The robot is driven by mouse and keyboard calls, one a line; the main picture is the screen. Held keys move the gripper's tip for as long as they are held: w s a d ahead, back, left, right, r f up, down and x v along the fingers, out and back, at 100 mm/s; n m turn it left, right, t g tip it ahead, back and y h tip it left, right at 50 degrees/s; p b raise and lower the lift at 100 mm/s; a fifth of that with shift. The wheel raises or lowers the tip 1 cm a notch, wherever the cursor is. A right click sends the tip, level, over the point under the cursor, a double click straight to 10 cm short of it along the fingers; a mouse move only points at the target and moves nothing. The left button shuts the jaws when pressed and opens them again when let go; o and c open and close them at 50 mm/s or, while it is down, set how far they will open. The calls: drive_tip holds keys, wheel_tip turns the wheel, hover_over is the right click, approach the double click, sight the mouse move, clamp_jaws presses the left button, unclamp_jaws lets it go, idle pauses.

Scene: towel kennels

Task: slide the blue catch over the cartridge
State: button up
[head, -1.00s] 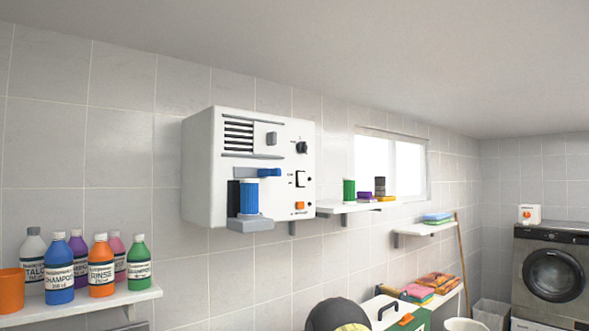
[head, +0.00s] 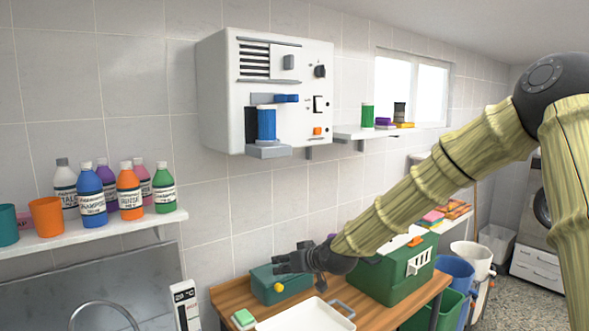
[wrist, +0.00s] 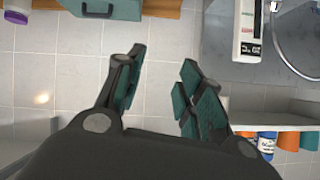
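A white wall-mounted machine (head: 222,85) hangs on the tiled wall. The blue ribbed cartridge (head: 266,124) stands upright in the dark bay at its lower left, above a grey ledge (head: 268,151). The blue catch (head: 287,98) is a small horizontal bar at the upper right of the cartridge; I cannot tell whether it overlaps the cartridge's top. My gripper (head: 283,264) is well below the machine, near the teal box on the wooden table. In the wrist view my gripper (wrist: 163,60) has its fingers spread, with nothing between them. The machine is not in the wrist view.
A shelf (head: 95,231) with several bottles and cups is at the left. A smaller shelf (head: 360,133) sits right of the machine. Below are a wooden table (head: 223,300), a teal box (head: 262,284) and a green case (head: 375,276). The wall under the machine is clear.

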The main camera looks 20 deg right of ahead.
drive_tip(key=w+d+r+t+y, duration=0.1)
drive_tip(key=w+d+r, duration=0.1)
drive_tip(key=r, duration=0.9)
drive_tip(key=w+d+r+t, duration=0.2)
drive_tip(key=r, duration=0.9)
drive_tip(key=n+t+b, duration=0.1)
drive_tip(key=n+t, duration=0.1)
drive_tip(key=t, duration=0.1)
approach(287, 98)
drive_tip(key=s+d, duration=0.2)
drive_tip(key=d, duration=0.1)
drive_tip(key=shift+w+a+r+b, duration=0.2)
drive_tip(key=shift+w+b, duration=0.1)
drive_tip(key=shift+b, duration=0.15)
drive_tip(key=shift+w+b, duration=0.3)
drive_tip(key=shift+b, duration=0.8)
drive_tip(key=b, duration=0.3)
drive_tip(key=shift+w+a+b, duration=0.15)
drive_tip(key=shift+w+b, duration=0.15)
drive_tip(key=b, duration=0.4)
drive_tip(key=shift+w+a+y, duration=0.2)
drive_tip(key=shift+a+y, duration=0.1)
drive_tip(key=shift+y, duration=0.1)
drive_tip(key=shift+p+x, duration=2)
drive_tip(key=shift+x, duration=2.1)
